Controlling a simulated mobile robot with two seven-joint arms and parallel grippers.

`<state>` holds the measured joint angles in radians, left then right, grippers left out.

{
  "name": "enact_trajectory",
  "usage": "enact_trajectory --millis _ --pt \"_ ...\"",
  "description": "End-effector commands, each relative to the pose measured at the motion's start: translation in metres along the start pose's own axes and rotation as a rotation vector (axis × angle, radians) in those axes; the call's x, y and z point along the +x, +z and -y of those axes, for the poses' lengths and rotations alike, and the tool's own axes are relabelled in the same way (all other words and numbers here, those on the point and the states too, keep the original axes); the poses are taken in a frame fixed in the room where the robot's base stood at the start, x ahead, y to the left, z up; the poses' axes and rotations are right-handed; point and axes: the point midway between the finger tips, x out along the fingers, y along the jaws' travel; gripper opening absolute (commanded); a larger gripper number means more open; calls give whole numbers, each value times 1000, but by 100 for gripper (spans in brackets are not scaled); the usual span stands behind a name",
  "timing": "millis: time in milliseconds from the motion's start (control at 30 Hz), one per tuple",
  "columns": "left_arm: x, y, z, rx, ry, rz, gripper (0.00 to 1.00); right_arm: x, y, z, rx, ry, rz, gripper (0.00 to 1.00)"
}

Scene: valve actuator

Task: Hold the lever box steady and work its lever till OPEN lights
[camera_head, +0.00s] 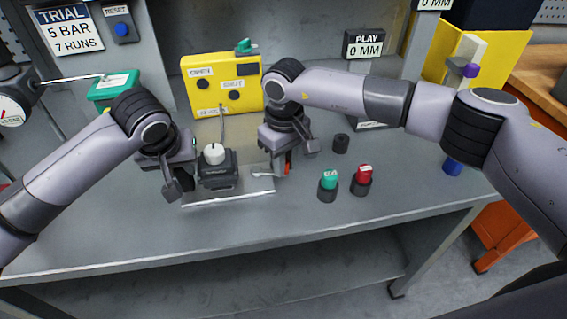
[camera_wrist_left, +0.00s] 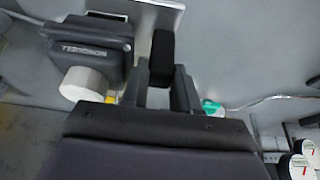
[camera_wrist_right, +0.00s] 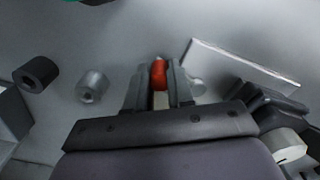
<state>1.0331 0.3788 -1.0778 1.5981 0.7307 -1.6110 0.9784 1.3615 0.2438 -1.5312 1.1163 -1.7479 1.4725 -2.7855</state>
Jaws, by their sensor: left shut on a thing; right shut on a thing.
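The lever box (camera_head: 218,172), dark with a white round cap (camera_head: 213,153), sits on a pale metal plate on the bench. It also shows in the left wrist view (camera_wrist_left: 90,47). My left gripper (camera_head: 172,180) is at its left, shut on a black block (camera_wrist_left: 162,55) beside the box; whether they join is unclear. My right gripper (camera_head: 287,163), right of the box, is shut on the red lever grip (camera_wrist_right: 159,74). A silver arm (camera_head: 265,175) lies near the grip; its link to the box is partly hidden. The yellow panel's OPEN lamp (camera_head: 208,87) looks dark.
Green (camera_head: 329,181) and red (camera_head: 363,175) capped pieces and a black cylinder (camera_head: 341,143) stand right of my right gripper. A green-topped box (camera_head: 113,88) and a gauge (camera_head: 12,110) are at left. The bench front is clear.

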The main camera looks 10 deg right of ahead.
Motion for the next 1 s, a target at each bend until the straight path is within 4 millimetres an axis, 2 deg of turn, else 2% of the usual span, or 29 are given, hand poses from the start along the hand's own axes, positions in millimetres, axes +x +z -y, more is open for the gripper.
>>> enact_trajectory --millis 633,667,700,733,1000 --pt "2 2 1 2 -4 7 0 -1 -3 -2 -57 0 -3 0" --pt "2 2 1 2 -4 7 0 -1 -3 -2 -57 0 -3 32" --pt "2 2 1 2 -4 7 0 -1 -3 -2 -57 0 -3 45" --pt "2 2 1 2 -4 7 0 -1 -3 -2 -56 0 -2 48" --pt "2 2 1 1 -4 7 0 -1 -3 -2 -56 0 -2 48"
